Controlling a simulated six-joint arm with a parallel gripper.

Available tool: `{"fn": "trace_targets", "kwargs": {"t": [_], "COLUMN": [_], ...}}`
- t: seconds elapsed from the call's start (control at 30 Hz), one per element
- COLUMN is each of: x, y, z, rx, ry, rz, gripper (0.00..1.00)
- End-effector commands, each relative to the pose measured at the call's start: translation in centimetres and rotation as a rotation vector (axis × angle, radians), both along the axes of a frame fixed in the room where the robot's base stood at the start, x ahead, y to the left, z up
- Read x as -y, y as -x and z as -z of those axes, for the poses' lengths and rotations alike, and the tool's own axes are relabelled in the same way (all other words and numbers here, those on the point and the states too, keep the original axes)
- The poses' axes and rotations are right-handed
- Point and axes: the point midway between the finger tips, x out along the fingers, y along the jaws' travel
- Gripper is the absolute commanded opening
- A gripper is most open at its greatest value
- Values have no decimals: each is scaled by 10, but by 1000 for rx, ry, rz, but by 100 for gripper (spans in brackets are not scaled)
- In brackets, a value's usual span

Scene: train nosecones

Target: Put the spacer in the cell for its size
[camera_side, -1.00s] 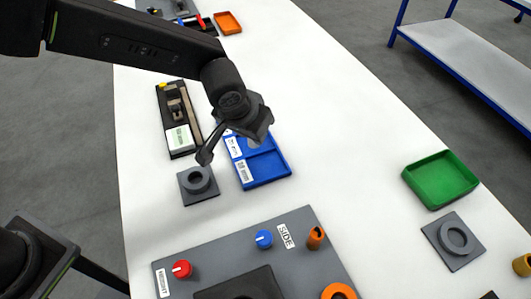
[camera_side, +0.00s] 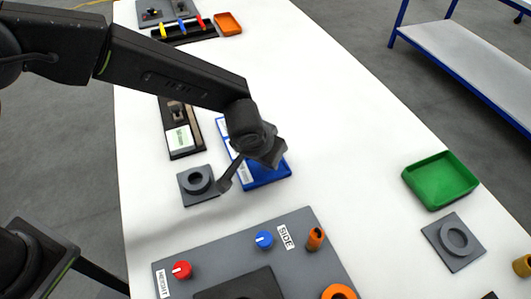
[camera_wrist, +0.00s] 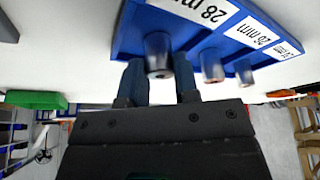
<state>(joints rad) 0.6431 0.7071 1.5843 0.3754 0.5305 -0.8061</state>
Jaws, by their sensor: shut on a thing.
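My gripper (camera_side: 226,184) is over the near left part of the blue tray (camera_side: 278,168) in the side view. In the wrist view its two fingers (camera_wrist: 160,82) are shut on a grey cylindrical spacer (camera_wrist: 158,48), one finger on each side. The blue tray (camera_wrist: 128,35) lies just beyond, with white labels reading 28 mm and 26 mm; a third label is too small to read surely. The held spacer is near the 28 mm label; I cannot tell if it touches the tray. The arm hides the spacer in the side view.
Two more grey cylinders (camera_wrist: 212,66) (camera_wrist: 244,71) stand by the tray's other labels. A grey block with a ring (camera_side: 198,181) sits left of the tray. A knob panel (camera_side: 215,262) lies in front. A green bin (camera_side: 440,180) stands right, with clear table between.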

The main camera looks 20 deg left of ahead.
Motion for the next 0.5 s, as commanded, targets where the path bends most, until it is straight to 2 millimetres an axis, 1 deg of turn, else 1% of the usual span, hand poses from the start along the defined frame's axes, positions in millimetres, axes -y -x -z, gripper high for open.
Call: {"fn": "trace_targets", "kwargs": {"t": [0.03,0.2,0.3,0.5], "x": [0,0,0,0], "y": [0,0,0,0], "z": [1,1,1,0], "rx": [0,0,0,0], "ry": [0,0,0,0], "rz": [0,0,0,0], "gripper": [30,47,54,54]}}
